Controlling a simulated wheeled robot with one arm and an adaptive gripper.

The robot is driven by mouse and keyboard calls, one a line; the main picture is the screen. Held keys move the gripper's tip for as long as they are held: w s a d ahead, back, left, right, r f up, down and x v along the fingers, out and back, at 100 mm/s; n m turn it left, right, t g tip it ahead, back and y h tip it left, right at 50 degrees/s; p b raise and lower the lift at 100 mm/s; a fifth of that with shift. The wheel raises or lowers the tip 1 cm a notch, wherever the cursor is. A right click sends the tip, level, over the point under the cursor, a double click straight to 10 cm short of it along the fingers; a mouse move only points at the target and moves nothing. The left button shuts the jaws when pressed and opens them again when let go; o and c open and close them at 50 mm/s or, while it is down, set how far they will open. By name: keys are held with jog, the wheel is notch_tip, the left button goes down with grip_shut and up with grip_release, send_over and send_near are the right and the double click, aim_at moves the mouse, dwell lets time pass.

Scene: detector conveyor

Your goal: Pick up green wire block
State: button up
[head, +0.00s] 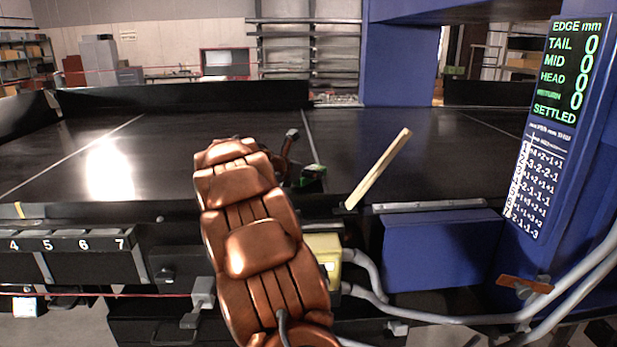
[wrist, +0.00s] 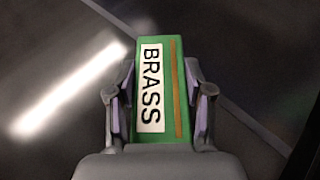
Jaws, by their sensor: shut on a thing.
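A green block (wrist: 172,55) has a white label reading BRASS and a brown wire-like strip along its length. My gripper (wrist: 160,98) is shut on it, with one finger on each long side. The block's near end is close to my gripper's palm. In the head view only a small green part of the block (head: 313,174) shows beside my copper-coloured arm, which hides most of my gripper. I cannot tell whether the block touches the dark belt or is held just above it.
The dark conveyor belt (head: 400,130) has thin pale lines. A pale wooden bar (head: 380,168) is right of my gripper. A blue post with a display (head: 565,70) reading zeros and SETTLED stands right. Numbered bins (head: 65,243) line the front left. Open belt lies left.

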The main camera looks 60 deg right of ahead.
notch_tip(320, 180, up, 17)
jog(key=shift+b, duration=0.35)
jog(key=shift+s, duration=0.1)
